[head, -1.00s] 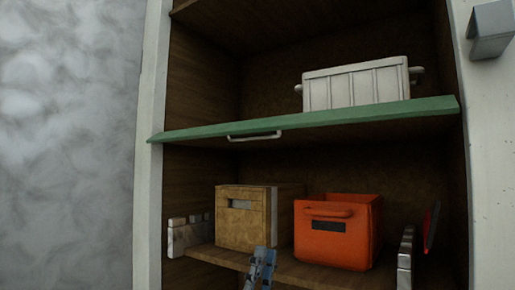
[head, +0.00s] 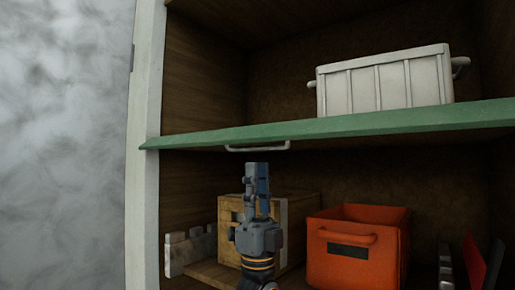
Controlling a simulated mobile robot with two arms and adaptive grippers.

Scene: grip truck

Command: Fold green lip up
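The green lip (head: 340,125) runs across the front of the upper shelf and sticks out toward me, roughly level. A pale metal handle (head: 258,148) hangs from its underside left of the middle. My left gripper (head: 257,172) points up, just below the handle, with a small gap seen in the picture. Its fingers look close together and edge-on, so I cannot tell whether they are open or shut. Nothing shows between them. My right gripper is not in view.
A white ribbed bin (head: 385,83) stands on the upper shelf behind the lip. Below, a tan box (head: 296,225) stands partly behind my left gripper, with an orange bin (head: 385,262) to its right. Grey blocks (head: 188,250) are at the left. A pale post (head: 145,200) bounds the left side.

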